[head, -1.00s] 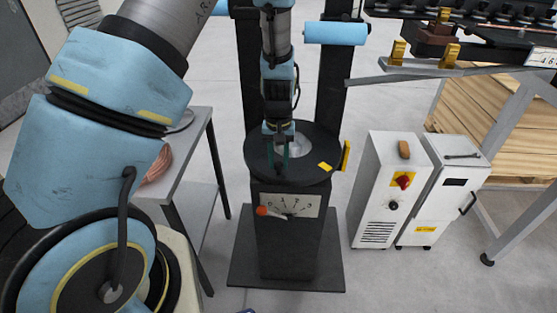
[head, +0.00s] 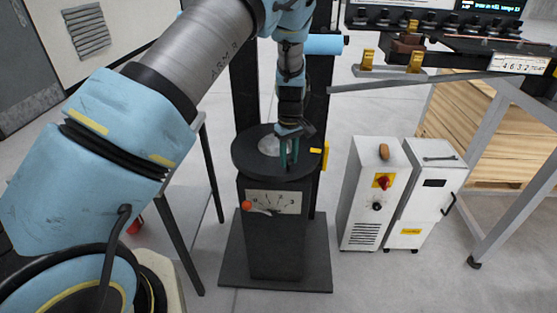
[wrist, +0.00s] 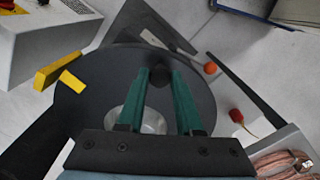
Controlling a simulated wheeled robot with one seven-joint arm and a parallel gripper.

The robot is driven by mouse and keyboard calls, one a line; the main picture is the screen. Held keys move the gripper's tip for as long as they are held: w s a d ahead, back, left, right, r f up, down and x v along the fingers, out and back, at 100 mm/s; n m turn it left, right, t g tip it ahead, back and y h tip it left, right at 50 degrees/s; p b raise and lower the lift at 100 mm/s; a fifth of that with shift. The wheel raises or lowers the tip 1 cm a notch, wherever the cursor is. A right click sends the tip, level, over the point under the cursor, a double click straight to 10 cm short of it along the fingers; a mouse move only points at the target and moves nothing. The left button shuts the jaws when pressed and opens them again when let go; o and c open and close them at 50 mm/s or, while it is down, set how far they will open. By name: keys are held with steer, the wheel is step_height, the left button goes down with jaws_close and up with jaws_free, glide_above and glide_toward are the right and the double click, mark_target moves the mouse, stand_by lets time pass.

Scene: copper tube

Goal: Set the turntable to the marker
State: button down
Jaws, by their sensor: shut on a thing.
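The turntable is a dark round disc (head: 245,160) with a pale centre, on a black pedestal. A yellow mark (head: 316,150) lies on its right rim, close to the upright yellow marker (head: 326,157) beside the disc. In the wrist view the mark (wrist: 72,81) lies almost in line with the yellow marker (wrist: 46,77), with little or no gap visible. My gripper (head: 288,163) is over the front right part of the disc. Its green fingers (wrist: 159,72) are shut on a dark knob (wrist: 158,77) standing on the disc, partly hidden by the fingers.
A dial plate (head: 285,203) with an orange-tipped lever (head: 247,205) is on the pedestal front. White cabinets (head: 370,205) stand to the right. A grey table (head: 180,150) is on the left, partly behind my arm. A bench frame (head: 500,130) is far right.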

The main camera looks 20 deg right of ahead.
steer(key=shift+d+n, duration=1)
steer(key=shift+d, duration=0.25)
steer(key=c, duration=0.6)
jaws_free()
step_height(320, 180, up, 11)
steer(key=b, duration=0.3)
steer(key=shift+f, duration=0.1)
